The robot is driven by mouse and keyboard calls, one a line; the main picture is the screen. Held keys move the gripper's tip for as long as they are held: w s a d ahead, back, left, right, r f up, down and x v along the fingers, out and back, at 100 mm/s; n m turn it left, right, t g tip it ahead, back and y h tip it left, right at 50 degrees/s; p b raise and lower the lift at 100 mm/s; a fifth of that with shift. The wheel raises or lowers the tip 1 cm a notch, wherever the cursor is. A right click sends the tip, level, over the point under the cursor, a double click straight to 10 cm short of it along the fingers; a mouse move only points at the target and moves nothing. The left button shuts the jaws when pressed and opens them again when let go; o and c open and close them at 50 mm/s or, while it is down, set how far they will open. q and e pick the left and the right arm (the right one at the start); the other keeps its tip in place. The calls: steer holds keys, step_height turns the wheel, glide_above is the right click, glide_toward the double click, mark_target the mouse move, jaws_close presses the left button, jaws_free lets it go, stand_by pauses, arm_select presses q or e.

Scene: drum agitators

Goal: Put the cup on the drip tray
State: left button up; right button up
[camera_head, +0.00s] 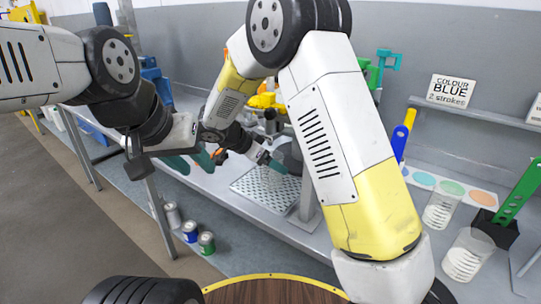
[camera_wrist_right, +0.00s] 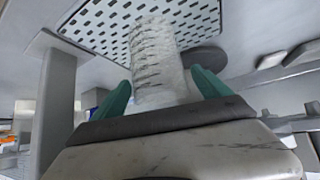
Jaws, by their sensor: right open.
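The clear, ribbed cup (camera_wrist_right: 157,65) stands upright on the perforated drip tray (camera_wrist_right: 98,20) in the right wrist view. My right gripper (camera_wrist_right: 165,92) is open, with one green finger on each side of the cup and gaps showing between the fingers and its wall. In the head view the drip tray (camera_head: 250,190) lies on the grey bench, and the cup (camera_head: 271,178) shows only faintly below my right gripper (camera_head: 266,160). My left gripper (camera_head: 191,162) is at the left, in front of the bench edge, its green fingers apart with nothing seen between them.
A grey post (camera_head: 307,205) stands at the tray's right. Two other clear cups (camera_head: 440,208) (camera_head: 467,254) stand on the bench at the right, near a black holder with a green tool (camera_head: 518,192). Paint cans (camera_head: 190,231) sit on a lower shelf.

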steer(key=shift+r, duration=0.25)
steer(key=v, duration=1.2)
steer(key=shift+f, duration=0.1)
